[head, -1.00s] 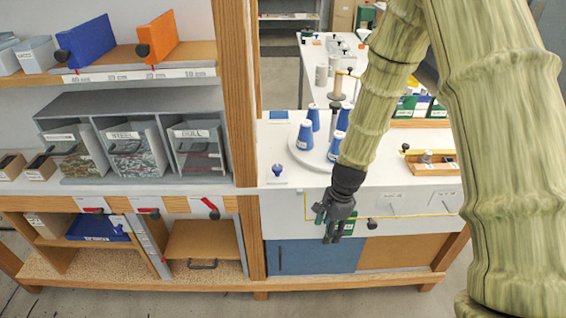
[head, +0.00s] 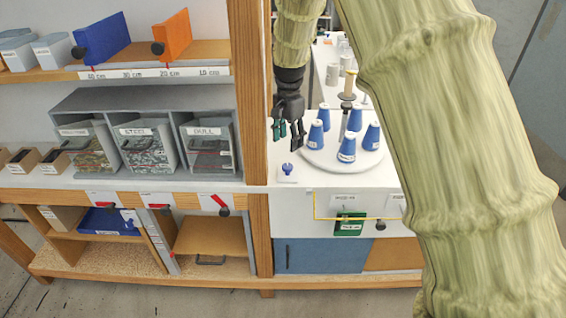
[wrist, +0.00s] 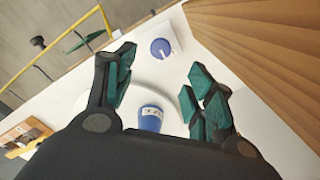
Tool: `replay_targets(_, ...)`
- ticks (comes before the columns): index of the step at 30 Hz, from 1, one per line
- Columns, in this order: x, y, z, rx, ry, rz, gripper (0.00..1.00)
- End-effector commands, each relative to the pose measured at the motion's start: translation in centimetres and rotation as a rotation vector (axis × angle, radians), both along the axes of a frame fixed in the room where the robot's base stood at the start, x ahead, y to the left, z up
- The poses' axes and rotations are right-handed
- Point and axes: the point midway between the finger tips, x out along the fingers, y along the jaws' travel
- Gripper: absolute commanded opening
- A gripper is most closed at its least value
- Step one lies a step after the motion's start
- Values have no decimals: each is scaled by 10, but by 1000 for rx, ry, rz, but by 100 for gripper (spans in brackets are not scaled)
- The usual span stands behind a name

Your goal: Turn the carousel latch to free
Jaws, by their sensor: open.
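A small blue knob (head: 287,169), which looks like the carousel latch, sits on a white plate on the white table's front left, beside the wooden post. In the wrist view the knob (wrist: 160,48) is round with a white pointer mark, and lies ahead between my fingertips. The white round carousel (head: 312,160) stands right of it, carrying several blue cones (head: 347,147). My gripper (head: 288,140) is open and empty, pointing down above the knob and apart from it. One blue cone (wrist: 151,118) also shows between the fingers in the wrist view.
A wooden post (head: 250,100) rises close to the left of the knob and my gripper. A yellow rail (head: 314,207) and a green block (head: 349,224) are at the table's front. The tabletop around the knob is bare.

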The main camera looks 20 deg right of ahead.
Motion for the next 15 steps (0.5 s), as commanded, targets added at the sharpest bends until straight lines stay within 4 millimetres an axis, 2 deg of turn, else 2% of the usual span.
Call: replay_targets(15,-1,0,-78,1,2,-2,54)
